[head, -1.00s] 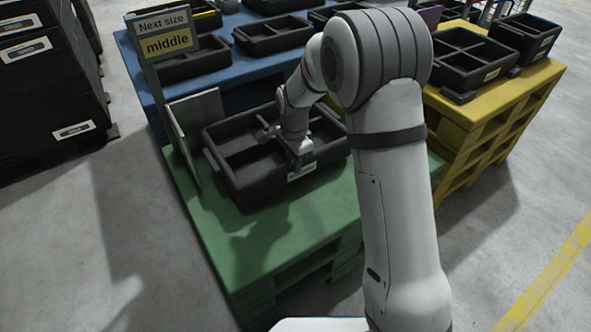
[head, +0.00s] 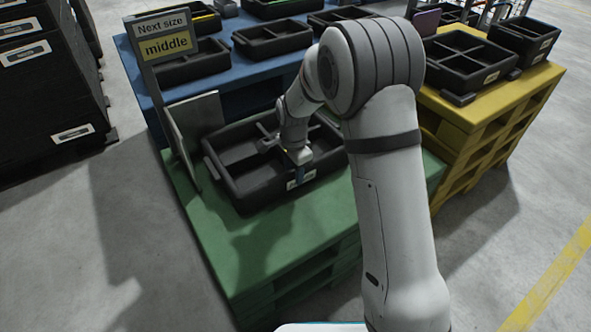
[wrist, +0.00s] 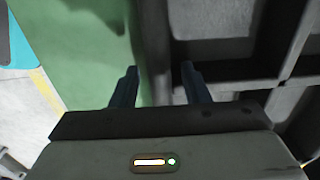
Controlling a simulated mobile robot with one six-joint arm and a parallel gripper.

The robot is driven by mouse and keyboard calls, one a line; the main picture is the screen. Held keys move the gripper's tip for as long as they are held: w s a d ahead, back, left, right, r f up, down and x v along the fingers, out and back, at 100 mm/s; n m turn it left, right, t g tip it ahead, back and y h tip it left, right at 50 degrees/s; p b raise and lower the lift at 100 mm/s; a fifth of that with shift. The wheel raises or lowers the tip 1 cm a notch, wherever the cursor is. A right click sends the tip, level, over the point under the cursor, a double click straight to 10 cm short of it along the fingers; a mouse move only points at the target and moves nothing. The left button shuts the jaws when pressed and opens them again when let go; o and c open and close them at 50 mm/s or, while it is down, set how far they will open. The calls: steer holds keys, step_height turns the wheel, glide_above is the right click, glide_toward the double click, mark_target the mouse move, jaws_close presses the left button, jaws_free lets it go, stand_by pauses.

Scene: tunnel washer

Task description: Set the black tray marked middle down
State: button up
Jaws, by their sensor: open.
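The black tray (head: 240,184), split into compartments, rests flat on the green pallet (head: 275,245), near the upright grey boards. A pale label shows on its front wall, partly behind my gripper. My gripper (head: 298,176) is at the tray's front wall. In the wrist view my gripper (wrist: 158,75) is open, its two dark fingers apart, with the tray's wall (wrist: 155,50) running between them. The left finger is over green pallet, the right over the tray's inside. The sign (head: 166,35) above the pallet reads "Next size middle".
A blue pallet (head: 150,80) with several black trays stands behind. A yellow pallet (head: 480,105) with more black trays (head: 465,65) stands at the right. Stacked black crates (head: 45,90) stand at the left. The green pallet's front is bare.

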step_height(320, 180, up, 11)
steer(key=p, duration=0.4)
steer(key=s+d+r+n, duration=0.3)
steer(key=s+d+r, duration=0.3)
steer(key=s+d+r+n, duration=0.1)
steer(key=s+d+n, duration=0.3)
steer(key=s, duration=0.6)
steer(key=s+d+r+n+t, duration=0.1)
steer(key=s+d+n, duration=0.3)
steer(key=s, duration=0.5)
steer(key=d, duration=0.2)
steer(key=shift+s+d+r, duration=0.15)
steer(key=shift+s+d, duration=0.25)
